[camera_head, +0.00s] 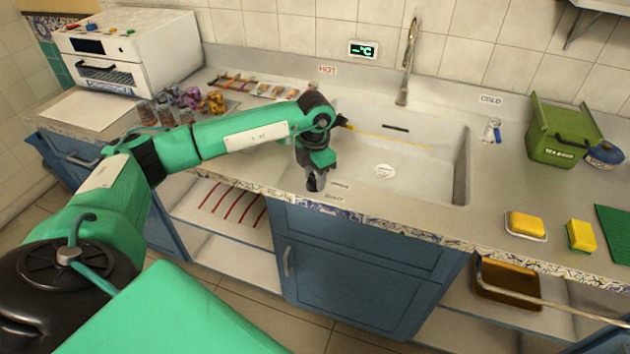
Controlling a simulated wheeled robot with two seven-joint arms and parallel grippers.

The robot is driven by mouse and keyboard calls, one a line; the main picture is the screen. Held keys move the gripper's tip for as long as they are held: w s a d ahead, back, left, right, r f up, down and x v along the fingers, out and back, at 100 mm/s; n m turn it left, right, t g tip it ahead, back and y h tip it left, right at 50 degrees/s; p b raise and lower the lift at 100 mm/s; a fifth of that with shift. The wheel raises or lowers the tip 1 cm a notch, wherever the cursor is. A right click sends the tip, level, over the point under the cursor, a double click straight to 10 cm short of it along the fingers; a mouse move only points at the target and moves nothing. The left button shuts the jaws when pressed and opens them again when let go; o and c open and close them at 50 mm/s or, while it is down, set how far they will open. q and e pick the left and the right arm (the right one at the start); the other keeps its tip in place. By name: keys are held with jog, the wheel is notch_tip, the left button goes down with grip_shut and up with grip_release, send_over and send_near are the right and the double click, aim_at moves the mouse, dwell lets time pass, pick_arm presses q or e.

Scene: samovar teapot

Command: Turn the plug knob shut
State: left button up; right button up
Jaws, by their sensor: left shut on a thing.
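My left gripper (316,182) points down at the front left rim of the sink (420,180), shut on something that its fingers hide. The thing in its jaws is at the place of a knob on the rim, but I cannot make out its shape or turn. Small printed labels (338,190) lie on the rim just right of the fingers. A round pale drain (385,171) shows in the sink floor; whether its plug is up or down is too small to tell. My right gripper is not in view.
A tall faucet (408,65) stands behind the sink, between HOT and COLD signs. A wall display (363,49) reads "–°C". Glasses (157,113) and colourful items stand left of my forearm. A green bin (560,132) and yellow sponges (525,225) are at the right.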

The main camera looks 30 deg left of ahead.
pick_arm(q)
jog(key=shift+m+b, duration=0.4)
jog(key=shift+m, duration=0.6)
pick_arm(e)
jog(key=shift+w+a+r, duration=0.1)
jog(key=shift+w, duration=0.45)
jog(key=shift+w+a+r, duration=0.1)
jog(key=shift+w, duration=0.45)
pick_arm(q)
jog(key=o, duration=1)
